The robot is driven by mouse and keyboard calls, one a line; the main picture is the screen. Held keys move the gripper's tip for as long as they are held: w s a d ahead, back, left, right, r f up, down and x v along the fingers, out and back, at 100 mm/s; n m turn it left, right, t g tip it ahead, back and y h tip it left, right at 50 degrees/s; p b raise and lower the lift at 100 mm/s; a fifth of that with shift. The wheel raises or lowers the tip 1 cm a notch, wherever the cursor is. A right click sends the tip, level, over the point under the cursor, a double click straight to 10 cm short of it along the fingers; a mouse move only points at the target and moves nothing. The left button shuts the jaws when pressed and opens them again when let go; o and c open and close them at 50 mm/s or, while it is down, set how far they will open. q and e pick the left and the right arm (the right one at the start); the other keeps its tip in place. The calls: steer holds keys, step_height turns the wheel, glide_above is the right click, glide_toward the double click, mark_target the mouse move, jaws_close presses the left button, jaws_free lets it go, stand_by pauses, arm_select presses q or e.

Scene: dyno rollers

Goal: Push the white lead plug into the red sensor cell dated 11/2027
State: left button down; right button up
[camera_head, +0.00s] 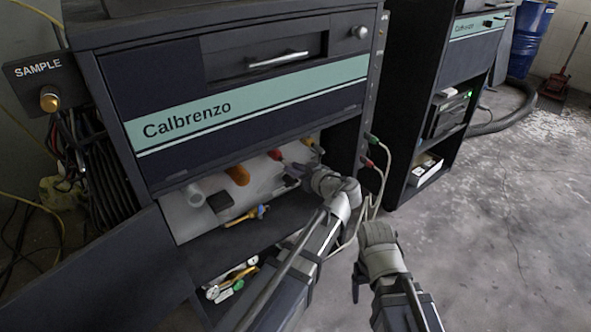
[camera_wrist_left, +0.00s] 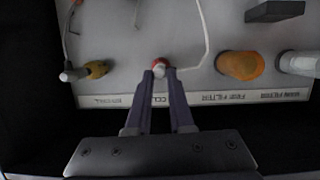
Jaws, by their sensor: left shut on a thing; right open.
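The red sensor cell (camera_head: 275,155) stands out from the white panel inside the cabinet. In the left wrist view the red cell (camera_wrist_left: 158,61) shows just beyond my fingertips, mostly hidden. My left gripper (camera_head: 290,174) is in front of it; in the wrist view its fingers (camera_wrist_left: 161,72) are shut on the small white lead plug (camera_wrist_left: 160,71), lined up with the cell. Whether the plug is seated cannot be told. A white lead (camera_wrist_left: 207,45) runs close to the fingers on the right. No date is readable. My right gripper (camera_head: 358,280) is open and empty, low outside the cabinet.
An orange filter (camera_head: 237,175) and a white filter (camera_head: 194,195) are left of the red cell; a yellow cell (camera_head: 310,144) is to its right. A blue-and-yellow part (camera_head: 262,212) lies below. Green (camera_head: 371,138) and red (camera_head: 367,162) connectors sit on the cabinet's side.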

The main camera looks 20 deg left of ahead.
arm_select(q)
steer(key=shift+w+a, duration=0.2)
steer(key=shift+a, duration=0.1)
steer(key=c, duration=0.7)
jaws_free()
